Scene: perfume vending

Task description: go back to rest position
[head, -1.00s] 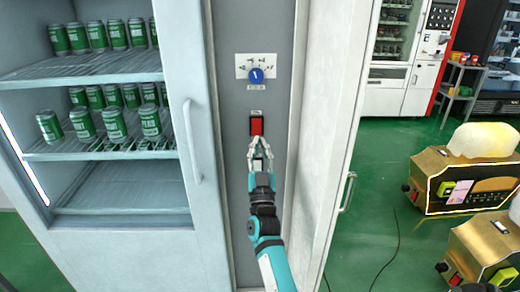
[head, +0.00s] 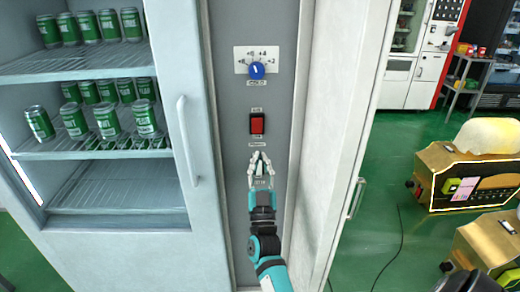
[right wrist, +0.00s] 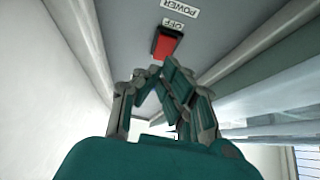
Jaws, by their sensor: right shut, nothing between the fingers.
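My right gripper (head: 260,160) is in front of the grey control panel (head: 226,90), a little below the red switch (head: 257,123). In the head view a gap shows between the fingertips and the switch. In the right wrist view the fingers (right wrist: 158,72) come together at their tips and hold nothing. The red switch (right wrist: 166,44) shows just beyond them, with "OFF" and "POWER" labels by it. My left gripper is not in view.
A blue dial (head: 257,70) sits above the switch. A fridge with green cans (head: 75,121) stands at the left. An open white door (head: 345,130) with a handle is at the right. Golden machines (head: 465,178) stand on the green floor further right.

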